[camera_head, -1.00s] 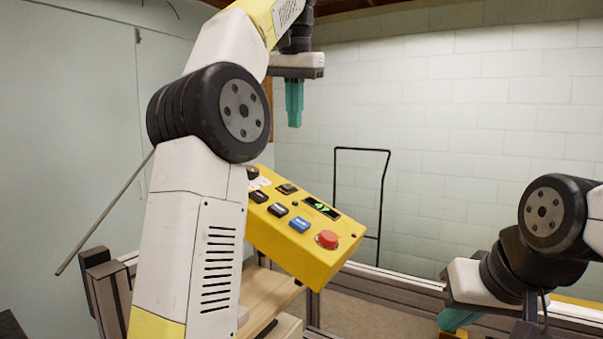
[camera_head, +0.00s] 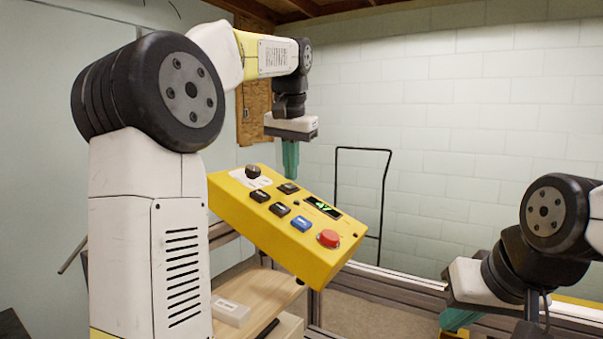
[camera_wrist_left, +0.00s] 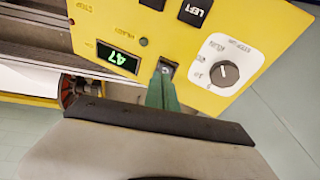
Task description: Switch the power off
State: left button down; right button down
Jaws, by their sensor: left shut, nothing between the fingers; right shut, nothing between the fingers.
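A yellow control box (camera_head: 265,240) sits tilted in the middle of the head view, with a lit green display (camera_head: 322,207), a red button (camera_head: 328,238), a blue button (camera_head: 300,224), black buttons (camera_head: 279,209) and a dark knob (camera_head: 253,171). A small dark switch (camera_head: 288,188) lies near its far edge. My left gripper (camera_head: 290,165) is shut and empty, pointing down just above this switch. In the left wrist view its fingertips (camera_wrist_left: 163,80) partly hide the switch (camera_wrist_left: 167,67); contact cannot be told. My right gripper (camera_head: 458,319) is shut at the lower right.
The box's dial knob (camera_wrist_left: 225,72) is right of the fingers in the left wrist view. A wooden surface (camera_head: 247,289) with a small white block (camera_head: 231,312) lies below the box. A black metal frame (camera_head: 362,150) stands behind, before a white block wall (camera_head: 470,120).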

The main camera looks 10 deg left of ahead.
pick_arm(q)
jog(key=shift+a+f, duration=0.2)
jog(key=shift+f, duration=0.3)
jog(key=shift+s+a+f+t, duration=0.1)
jog(key=shift+a+f+t, duration=0.1)
jog(key=shift+f+t, duration=0.1)
jog(key=shift+w+d+r, duration=0.25)
jog(key=shift+w+d, duration=0.15)
jog(key=shift+w, duration=0.35)
